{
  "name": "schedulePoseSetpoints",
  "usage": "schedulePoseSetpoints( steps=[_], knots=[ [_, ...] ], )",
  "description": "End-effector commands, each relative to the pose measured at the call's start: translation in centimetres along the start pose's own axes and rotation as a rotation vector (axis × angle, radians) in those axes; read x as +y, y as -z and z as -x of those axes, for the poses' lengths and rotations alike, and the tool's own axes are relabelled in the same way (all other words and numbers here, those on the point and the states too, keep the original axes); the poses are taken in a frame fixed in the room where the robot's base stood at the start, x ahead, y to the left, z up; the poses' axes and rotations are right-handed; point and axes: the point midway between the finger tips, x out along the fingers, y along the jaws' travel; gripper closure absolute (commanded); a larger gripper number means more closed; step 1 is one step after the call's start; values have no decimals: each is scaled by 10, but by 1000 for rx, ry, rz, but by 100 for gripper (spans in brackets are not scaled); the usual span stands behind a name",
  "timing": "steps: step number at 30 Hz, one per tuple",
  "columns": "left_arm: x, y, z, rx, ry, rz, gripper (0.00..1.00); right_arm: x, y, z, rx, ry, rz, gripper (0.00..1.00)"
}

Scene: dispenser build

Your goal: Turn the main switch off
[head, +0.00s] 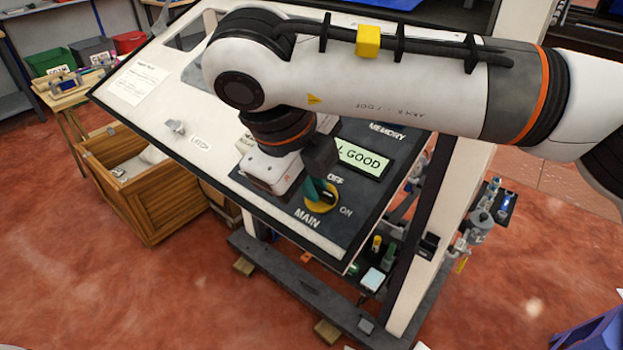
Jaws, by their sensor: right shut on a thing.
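The main switch (327,199) is a yellow round base with a dark knob on the dark part of a tilted panel (225,115). The words MAIN, OFF and ON are printed around it. My right gripper (318,190) is at the switch, shut on its knob. The gripper and wrist cover part of the knob, so I cannot tell exactly where the knob points. A lit green display (361,158) above the switch shows GOOD, its first letters partly hidden. My left gripper is not in view.
A wooden crate (150,200) stands on the floor left of the panel. Small bins (92,52) and a wooden stand (65,95) are at the back left. The panel's frame (300,285) reaches the floor below. Open red floor lies in front.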

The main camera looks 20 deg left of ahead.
Motion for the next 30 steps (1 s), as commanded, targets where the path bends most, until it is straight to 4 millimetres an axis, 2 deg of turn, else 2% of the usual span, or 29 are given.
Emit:
schedulePoseSetpoints(
  steps=[8, 15, 30],
  knots=[
    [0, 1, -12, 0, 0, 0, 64, -1, 0, -2, 2, -1, 169, 100],
    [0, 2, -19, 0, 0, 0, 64, -2, 0, -1, 2, -1, 392, 100],
    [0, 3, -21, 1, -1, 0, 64, -3, -1, 1, 3, -1, 867, 100]
  ],
)
